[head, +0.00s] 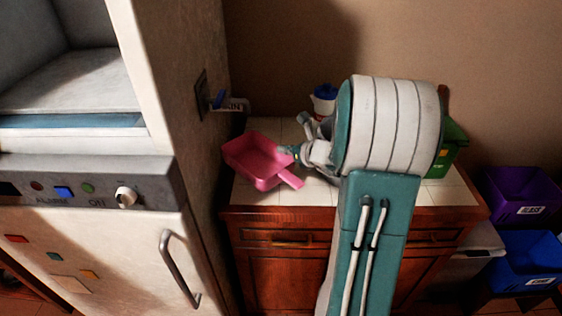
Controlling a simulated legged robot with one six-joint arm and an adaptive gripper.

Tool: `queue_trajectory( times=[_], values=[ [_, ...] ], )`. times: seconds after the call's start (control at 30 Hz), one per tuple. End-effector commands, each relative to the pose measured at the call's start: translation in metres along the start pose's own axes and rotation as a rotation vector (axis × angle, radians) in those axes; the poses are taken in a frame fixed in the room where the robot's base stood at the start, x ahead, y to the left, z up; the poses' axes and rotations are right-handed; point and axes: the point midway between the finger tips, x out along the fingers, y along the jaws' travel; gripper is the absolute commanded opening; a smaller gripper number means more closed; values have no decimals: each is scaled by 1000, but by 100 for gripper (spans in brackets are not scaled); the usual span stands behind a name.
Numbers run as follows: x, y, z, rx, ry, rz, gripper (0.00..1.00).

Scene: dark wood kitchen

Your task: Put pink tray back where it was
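The pink tray (254,162), a scoop-like pan with a short handle pointing down and right, is on or just above the white tiled counter (325,190), at its left end beside the fridge. I cannot tell whether it rests on the tiles. My gripper (291,153) is at the tray's right rim, near the base of the handle, and appears to touch or overlap it. The fingers are small and partly hidden, so I cannot tell whether they are shut on the rim. My arm covers the middle of the counter.
A fridge (150,200) stands close on the left. A blue-lidded white container (324,99) is at the back of the counter. A green bin (452,148) is behind my arm on the right. Purple (520,190) and blue (527,256) bins stand at the far right.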

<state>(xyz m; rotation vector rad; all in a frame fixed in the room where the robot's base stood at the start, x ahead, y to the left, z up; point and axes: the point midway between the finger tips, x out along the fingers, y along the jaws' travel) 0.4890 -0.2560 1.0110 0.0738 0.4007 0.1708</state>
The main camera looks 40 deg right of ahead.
Motion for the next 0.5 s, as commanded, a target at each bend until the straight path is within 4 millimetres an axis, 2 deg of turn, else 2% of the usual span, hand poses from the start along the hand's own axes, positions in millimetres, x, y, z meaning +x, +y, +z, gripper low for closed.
queue_trajectory(
  times=[0.03, 0.2, 0.43, 0.5],
  values=[
    [9, -4, -6, 2, 2, 2, 0],
    [32, -19, -20, 3, 0, 1, 0],
    [45, -26, -27, 1, -1, 1, 0],
    [50, -27, -36, 4, 1, 2, 0]
  ],
)
